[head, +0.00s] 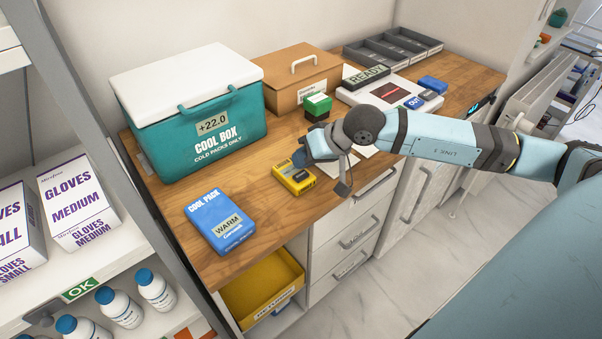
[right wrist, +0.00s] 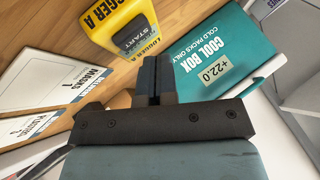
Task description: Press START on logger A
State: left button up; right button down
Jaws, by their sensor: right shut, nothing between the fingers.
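Logger A (head: 296,181) is a small yellow box lying on the wooden counter near its front edge. In the right wrist view, logger A (right wrist: 122,22) shows its name and a dark START button (right wrist: 137,38). My right gripper (head: 301,157) is shut and empty just behind and above the logger in the head view, partly covering its far end. In the right wrist view, the shut fingertips (right wrist: 153,62) are close to the START end. I cannot tell whether they touch it. My left gripper is not in view.
A teal cool box (head: 205,123), a blue cool pack (head: 220,220) marked WARM, and a green-topped block (head: 318,104) stand around the logger. A cardboard box (head: 296,86) and READY device (head: 366,76) are behind. A yellow bin (head: 262,286) sits below. Bare counter lies left of the logger.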

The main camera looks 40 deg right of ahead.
aim_at(303, 173)
jog(key=shift+r+p, duration=0.45)
jog(key=shift+r, duration=1.95)
